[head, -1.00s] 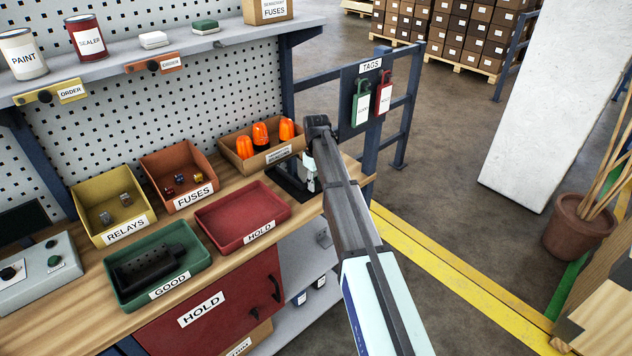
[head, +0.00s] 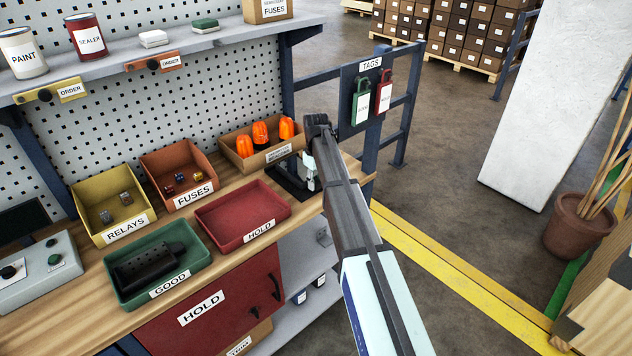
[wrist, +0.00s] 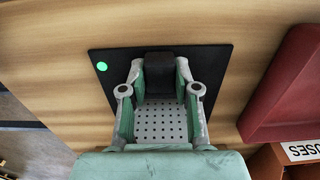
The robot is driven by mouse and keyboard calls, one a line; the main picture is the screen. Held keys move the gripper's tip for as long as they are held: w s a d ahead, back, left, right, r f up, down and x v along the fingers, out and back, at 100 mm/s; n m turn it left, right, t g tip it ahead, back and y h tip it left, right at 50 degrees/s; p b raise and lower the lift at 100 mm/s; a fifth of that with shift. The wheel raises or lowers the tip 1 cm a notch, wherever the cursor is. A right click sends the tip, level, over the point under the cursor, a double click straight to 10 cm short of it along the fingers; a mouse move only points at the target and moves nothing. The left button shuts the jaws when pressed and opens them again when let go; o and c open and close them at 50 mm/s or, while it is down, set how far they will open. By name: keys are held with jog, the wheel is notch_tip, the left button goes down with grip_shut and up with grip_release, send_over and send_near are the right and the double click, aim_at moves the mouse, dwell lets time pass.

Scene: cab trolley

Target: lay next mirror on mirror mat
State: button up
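My gripper (wrist: 160,68) points down over a dark square mat (wrist: 105,88) with a green dot. A black block-like part, likely the mirror (wrist: 160,80), sits between the fingertips, both pads at its sides with no clear gap. Below it in the wrist view is a grey dotted face, perhaps its glass reflecting the pegboard. I cannot tell whether the mirror touches the mat. In the head view the mat (head: 285,184) is at the bench's right end, mostly hidden by my arm. A black mirror-like item (head: 150,268) with a dotted face lies in the green GOOD tray (head: 122,296).
The red HOLD tray (head: 213,238) is empty, left of the mat. Behind are a bin of orange beacons (head: 232,152), the FUSES bin (head: 152,178) and the RELAYS bin (head: 85,215). A blue rail (head: 398,130) with a tag board stands beyond the bench's right end.

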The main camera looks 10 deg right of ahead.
jog(key=o, duration=0.5)
notch_tip(320, 180, up, 12)
jog(key=f, duration=0.1)
jog(key=s+f+m+g+p, duration=0.15)
jog(key=s+f+g, duration=0.35)
jog(key=s+f, duration=3.15)
jog(key=s+f+m+b, duration=0.1)
jog(key=s+f, duration=0.3)
jog(key=s, duration=0.4)
jog(key=s+f+m+g, duration=0.1)
jog(key=s+f+m, duration=0.1)
jog(key=s+f, duration=0.3)
jog(key=s+f+m+b, duration=0.1)
jog(key=s+f, duration=0.3)
jog(key=s, duration=0.9)
jog(key=shift+f+m+g+b, duration=0.35)
jog(key=shift+g, duration=0.05)
